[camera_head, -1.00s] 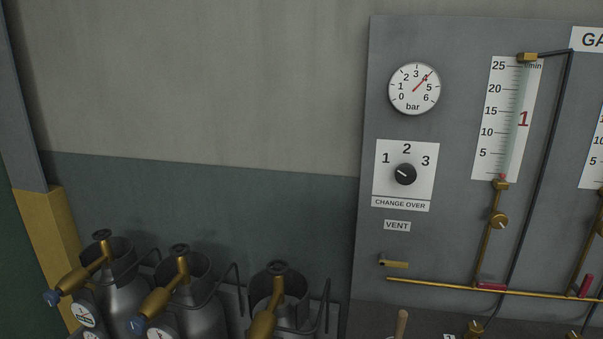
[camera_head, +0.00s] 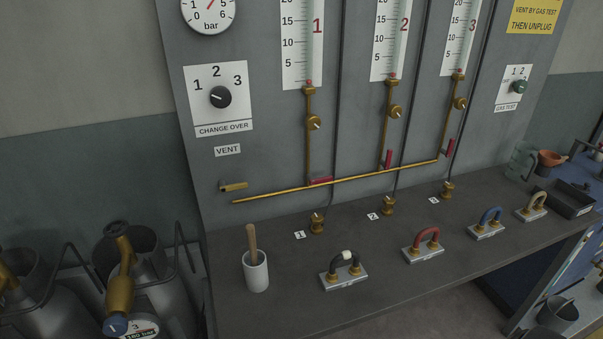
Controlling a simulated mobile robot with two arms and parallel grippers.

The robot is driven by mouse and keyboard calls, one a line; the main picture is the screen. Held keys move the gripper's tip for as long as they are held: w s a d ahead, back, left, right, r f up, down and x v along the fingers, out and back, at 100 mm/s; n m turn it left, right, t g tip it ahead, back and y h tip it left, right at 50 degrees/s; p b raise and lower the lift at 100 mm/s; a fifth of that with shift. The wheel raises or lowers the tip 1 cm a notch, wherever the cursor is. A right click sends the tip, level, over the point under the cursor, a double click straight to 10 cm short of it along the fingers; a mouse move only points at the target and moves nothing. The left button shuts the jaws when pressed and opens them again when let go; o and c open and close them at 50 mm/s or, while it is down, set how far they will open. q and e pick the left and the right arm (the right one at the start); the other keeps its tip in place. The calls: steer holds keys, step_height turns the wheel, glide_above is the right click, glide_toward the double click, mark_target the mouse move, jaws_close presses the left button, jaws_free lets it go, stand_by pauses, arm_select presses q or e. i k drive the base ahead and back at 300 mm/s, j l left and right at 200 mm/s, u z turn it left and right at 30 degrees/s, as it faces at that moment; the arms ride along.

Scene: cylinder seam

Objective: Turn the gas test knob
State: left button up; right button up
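The gas test knob (camera_head: 519,87) is a small dark green knob on a white plate (camera_head: 514,88) labelled GAS TEST, with 1 and 2 printed above it. It is at the right end of the grey panel (camera_head: 262,134), in the upper right of the head view. It is too small for me to tell its exact pointing. Neither of my grippers shows in the view.
A bench (camera_head: 400,257) below the panel carries a white cup (camera_head: 256,275) with a wooden handle and several coloured handles on plates. A black change over knob (camera_head: 220,97) is at left. Gas cylinders (camera_head: 150,272) stand lower left. A dark tray (camera_head: 570,200) is at right.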

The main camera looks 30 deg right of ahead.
mark_target(519, 87)
steer(key=z, duration=1.7)
